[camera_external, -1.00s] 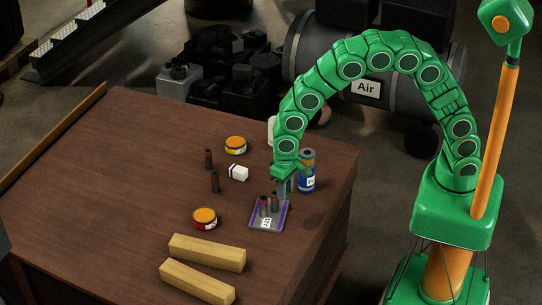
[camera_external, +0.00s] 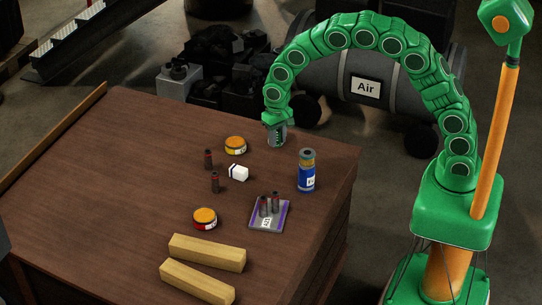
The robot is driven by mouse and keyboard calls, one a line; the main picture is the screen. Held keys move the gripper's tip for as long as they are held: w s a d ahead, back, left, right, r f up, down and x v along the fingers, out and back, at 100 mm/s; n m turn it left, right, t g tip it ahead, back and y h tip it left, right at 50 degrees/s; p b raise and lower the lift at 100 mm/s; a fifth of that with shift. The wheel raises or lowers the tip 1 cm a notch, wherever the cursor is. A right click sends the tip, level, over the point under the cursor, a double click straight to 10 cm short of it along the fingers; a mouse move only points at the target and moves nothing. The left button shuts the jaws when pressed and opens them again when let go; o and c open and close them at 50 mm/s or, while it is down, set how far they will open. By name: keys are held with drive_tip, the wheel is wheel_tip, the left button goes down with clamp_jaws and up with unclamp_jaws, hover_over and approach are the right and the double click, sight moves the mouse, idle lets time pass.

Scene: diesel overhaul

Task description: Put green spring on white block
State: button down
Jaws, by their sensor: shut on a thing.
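A blue can (camera_external: 306,178) stands at the right edge. A tray (camera_external: 258,224) holds dark red-topped cylinders; two similar ones (camera_external: 208,160) stand left of the block. Orange-topped tins (camera_external: 235,145), (camera_external: 204,217) and wooden bars (camera_external: 207,252) lie around. The table's left half is clear.

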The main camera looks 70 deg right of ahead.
drive_tip(key=w+f, duration=0.4)
drive_tip(key=w, duration=0.4)
hover_over(239, 169)
drive_tip(key=shift+d+f, duration=0.1)
drive_tip(key=shift+f, duration=2.65)
drive_tip(key=shift+w+f, duration=0.15)
drive_tip(key=shift+f, duration=1.6)
drive_tip(key=shift+f, duration=0.1)
drive_tip(key=c, duration=0.8)
unclamp_jaws()
drive_tip(key=shift+c, duration=0.2)
